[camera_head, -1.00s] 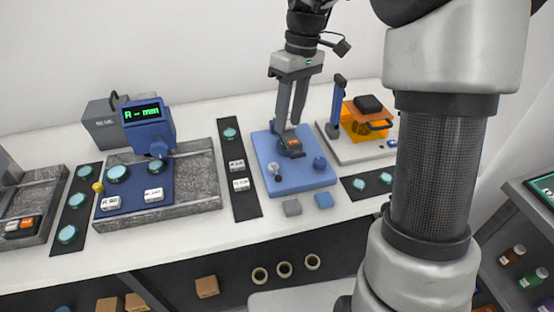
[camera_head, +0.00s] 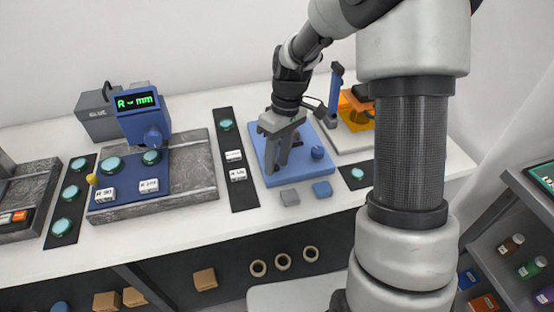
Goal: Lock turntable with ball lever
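A blue square plate (camera_head: 260,152) lies on the white bench with a blue knob (camera_head: 317,152) at its right side. My gripper (camera_head: 277,168) points down over the plate's front left part, where a small pale ball-ended lever stood in the earlier frame. My fingers hide that lever and the plate's middle now, so I cannot tell whether they touch or hold anything. A yellow ball (camera_head: 92,179) stands at the left edge of another blue plate (camera_head: 130,184) on the grey granite block. Which part is the turntable is not clear.
A blue gauge head (camera_head: 142,127) with a green display stands over the granite block (camera_head: 202,175). An orange device (camera_head: 356,112) is behind my gripper to the right.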

